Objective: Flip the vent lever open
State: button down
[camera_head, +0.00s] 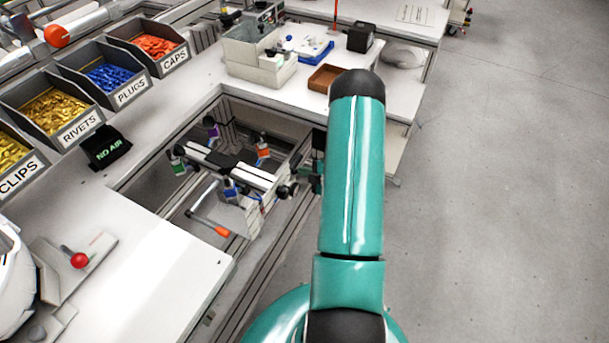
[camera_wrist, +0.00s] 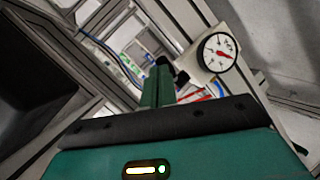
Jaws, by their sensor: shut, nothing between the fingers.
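No lever is plainly marked as the vent lever. In the head view a lever with an orange grip (camera_head: 208,222) sticks out to the lower left of the fixture (camera_head: 240,185) in the table opening. My gripper (camera_wrist: 158,84) shows in the wrist view with its green fingers together and nothing between them. A black part (camera_wrist: 181,75) lies close by the fingertips; I cannot tell whether they touch it. A round white gauge (camera_wrist: 217,52) with a red needle sits to the right of the fingers. In the head view my arm largely hides the gripper, at the fixture's right side.
Bins of rivets (camera_head: 57,112), plugs (camera_head: 108,76) and caps (camera_head: 155,45) line the left bench. A black NO AIR sign (camera_head: 106,149) stands near them. A red-ball lever (camera_head: 78,260) is at lower left. A brown tray (camera_head: 326,77) lies behind. The right floor is clear.

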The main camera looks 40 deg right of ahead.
jog(key=shift+w+d, duration=0.35)
jog(key=shift+w, duration=0.2)
jog(key=shift+a, duration=0.15)
jog(key=shift+s+a, duration=0.2)
jog(key=shift+a, duration=0.4)
jog(key=shift+r, duration=0.1)
